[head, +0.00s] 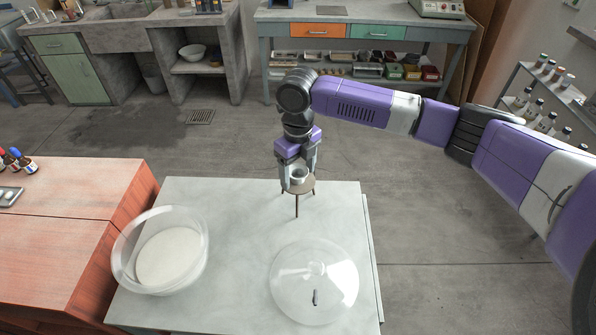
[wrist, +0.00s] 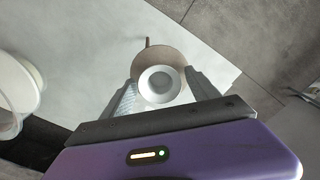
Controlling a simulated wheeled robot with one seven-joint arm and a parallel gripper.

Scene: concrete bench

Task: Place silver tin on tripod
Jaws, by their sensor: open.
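The silver tin (head: 298,174) stands upright on the round brown top of the tripod (head: 296,205), near the far right edge of the bench top. In the wrist view the tin (wrist: 160,85) shows from above as a pale round cup, inside the outline of the tripod's disc (wrist: 160,56). My gripper (head: 298,180) points down over the tripod, with one finger on each side of the tin. In the wrist view my gripper (wrist: 162,90) is open. A gap shows on the tin's right; on its left I cannot tell whether the finger touches.
A clear bowl with a white disc inside (head: 120,262) stands at the left of the pale bench top (head: 235,215). A clear glass lid or dome (head: 335,265) lies at the front right. A red-brown table (head: 70,225) with small bottles adjoins on the left. The bench's middle is clear.

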